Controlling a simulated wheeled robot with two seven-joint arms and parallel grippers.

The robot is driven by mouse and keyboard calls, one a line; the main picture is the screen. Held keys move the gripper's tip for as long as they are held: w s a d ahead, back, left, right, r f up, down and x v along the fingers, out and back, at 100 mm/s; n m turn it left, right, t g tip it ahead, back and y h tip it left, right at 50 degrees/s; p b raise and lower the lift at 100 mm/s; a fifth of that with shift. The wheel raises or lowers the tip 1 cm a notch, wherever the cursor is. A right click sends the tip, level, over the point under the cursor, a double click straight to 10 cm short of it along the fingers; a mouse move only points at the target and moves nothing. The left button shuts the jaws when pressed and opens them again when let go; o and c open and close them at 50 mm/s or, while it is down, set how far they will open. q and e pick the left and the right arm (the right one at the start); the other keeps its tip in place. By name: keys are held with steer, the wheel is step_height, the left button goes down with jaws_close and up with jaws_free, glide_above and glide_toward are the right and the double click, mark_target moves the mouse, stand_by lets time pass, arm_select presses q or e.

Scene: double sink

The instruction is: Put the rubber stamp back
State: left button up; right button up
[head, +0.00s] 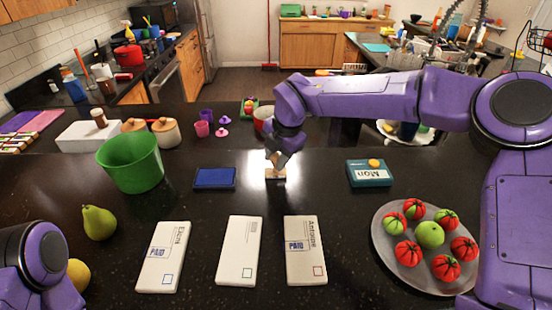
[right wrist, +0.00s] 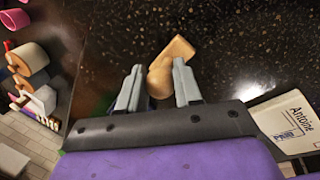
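The rubber stamp (head: 276,174), with a pale wooden handle, is at the back middle of the dark counter. My right gripper (head: 281,157) is directly above it, pointing down. Three envelopes lie in front: left (head: 163,257), middle (head: 239,250) and right (head: 306,250). The left and right ones show PAID marks. My left gripper is out of view.
A green bowl (head: 131,161) and a pear (head: 98,222) are at the left. A teal box reading "Mon" (head: 369,175) stands right of the stamp. A grey plate (head: 386,262) of tomatoes is at the right. Canisters (head: 165,133) stand behind. Counter around the ink pad is clear.

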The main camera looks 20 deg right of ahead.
steer(key=o, duration=0.3)
steer(key=shift+s+r, duration=0.25)
steer(key=shift+s, duration=0.05)
steer(key=shift+r, duration=0.2)
steer(key=b+v, duration=0.3)
steer(key=v, duration=0.8)
steer(key=shift+r, duration=0.2)
steer(key=shift+d, duration=0.1)
